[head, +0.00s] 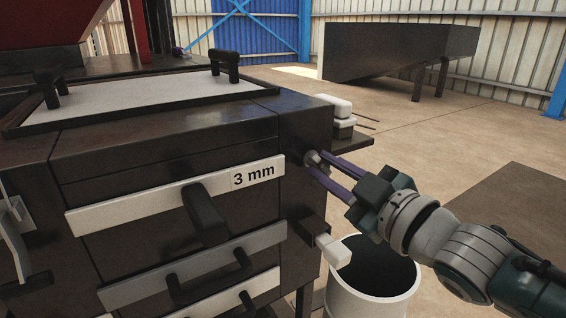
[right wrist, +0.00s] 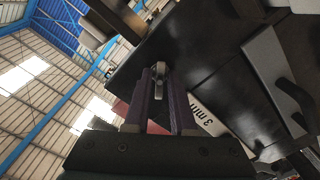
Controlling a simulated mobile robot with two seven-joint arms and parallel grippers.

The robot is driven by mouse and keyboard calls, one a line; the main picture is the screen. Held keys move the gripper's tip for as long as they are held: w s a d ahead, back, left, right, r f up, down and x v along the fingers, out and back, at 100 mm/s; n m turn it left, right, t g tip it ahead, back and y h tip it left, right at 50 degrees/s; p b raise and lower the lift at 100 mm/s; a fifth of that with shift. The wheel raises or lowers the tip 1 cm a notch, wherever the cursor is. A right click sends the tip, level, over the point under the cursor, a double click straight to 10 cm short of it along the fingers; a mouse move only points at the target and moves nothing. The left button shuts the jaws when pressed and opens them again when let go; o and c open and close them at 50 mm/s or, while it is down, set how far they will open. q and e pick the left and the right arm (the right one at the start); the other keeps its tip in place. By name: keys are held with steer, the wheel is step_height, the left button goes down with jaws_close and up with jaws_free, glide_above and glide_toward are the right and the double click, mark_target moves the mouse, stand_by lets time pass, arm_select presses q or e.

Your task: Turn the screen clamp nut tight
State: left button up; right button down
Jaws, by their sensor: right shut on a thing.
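The screen clamp nut (head: 313,157) is a small grey metal piece on the right side of the dark press housing, just right of the white "3 mm" screen front (head: 178,195). My right gripper (head: 318,166) reaches it from the right, with its two long purple fingers shut on the nut. In the right wrist view the nut (right wrist: 160,72) shows between the fingertips of the gripper (right wrist: 160,80). The fingers hide part of the nut, and I cannot tell how tight it is. My left gripper is not in view.
A white bucket (head: 340,300) stands below my right gripper, under a pale-ended block (head: 333,251) that sticks out of the housing. A white-capped block (head: 342,117) juts out above the nut. A dark hopper-shaped bin (head: 395,52) stands far behind. Open floor lies to the right.

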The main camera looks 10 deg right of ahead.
steer(key=c, duration=0.9)
jaws_free()
steer(key=p+v, duration=0.1)
steer(key=v, duration=0.9)
steer(key=shift+p, duration=0.3)
